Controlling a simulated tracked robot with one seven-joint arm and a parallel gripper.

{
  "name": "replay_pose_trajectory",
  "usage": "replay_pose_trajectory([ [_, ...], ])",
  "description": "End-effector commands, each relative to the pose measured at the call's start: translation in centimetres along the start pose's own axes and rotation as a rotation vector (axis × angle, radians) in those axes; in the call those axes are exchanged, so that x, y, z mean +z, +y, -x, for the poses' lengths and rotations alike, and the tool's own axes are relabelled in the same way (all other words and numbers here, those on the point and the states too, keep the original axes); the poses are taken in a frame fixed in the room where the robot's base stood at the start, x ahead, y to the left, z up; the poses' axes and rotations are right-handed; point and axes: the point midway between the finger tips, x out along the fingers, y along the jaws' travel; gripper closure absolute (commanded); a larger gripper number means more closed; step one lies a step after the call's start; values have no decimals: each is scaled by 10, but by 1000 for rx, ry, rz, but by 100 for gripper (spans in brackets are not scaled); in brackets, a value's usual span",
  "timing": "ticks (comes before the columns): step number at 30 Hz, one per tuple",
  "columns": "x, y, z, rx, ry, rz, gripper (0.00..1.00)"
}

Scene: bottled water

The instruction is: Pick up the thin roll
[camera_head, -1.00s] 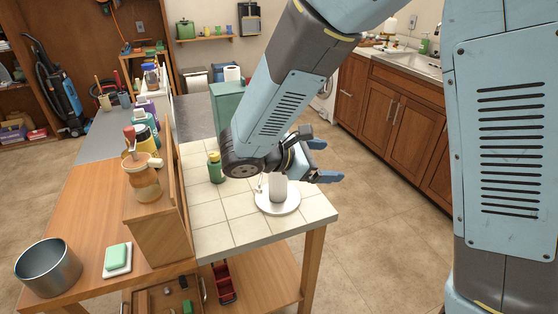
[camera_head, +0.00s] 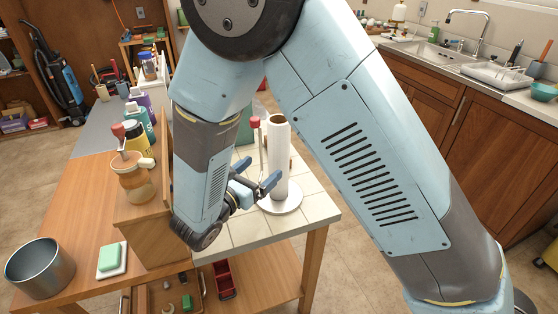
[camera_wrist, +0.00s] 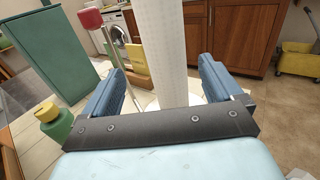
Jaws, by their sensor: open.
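The thin roll (camera_head: 278,155) is a tall white roll standing upright on a round white base (camera_head: 283,204) on the tiled counter. A rod with a red knob (camera_head: 255,122) stands beside it. My gripper (camera_head: 258,174) is open at the roll's lower left, with its blue fingers pointing toward it. In the wrist view, the roll (camera_wrist: 167,45) rises between the two fingers of my gripper (camera_wrist: 160,80), just beyond the palm.
A green bottle with a yellow cap (camera_wrist: 52,120) stands left of my gripper in the wrist view, near a green box (camera_wrist: 48,42). A wooden divider (camera_head: 160,230) borders the tiled counter (camera_head: 240,232) on the left. Open floor lies to the right.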

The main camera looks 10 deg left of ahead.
Motion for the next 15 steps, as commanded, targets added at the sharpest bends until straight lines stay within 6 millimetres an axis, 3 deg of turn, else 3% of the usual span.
replay_pose_trajectory([
  [6, 0, 0, -35, -1, 1, 0, 8],
  [15, 0, 0, -51, 2, 1, 0, 8],
])
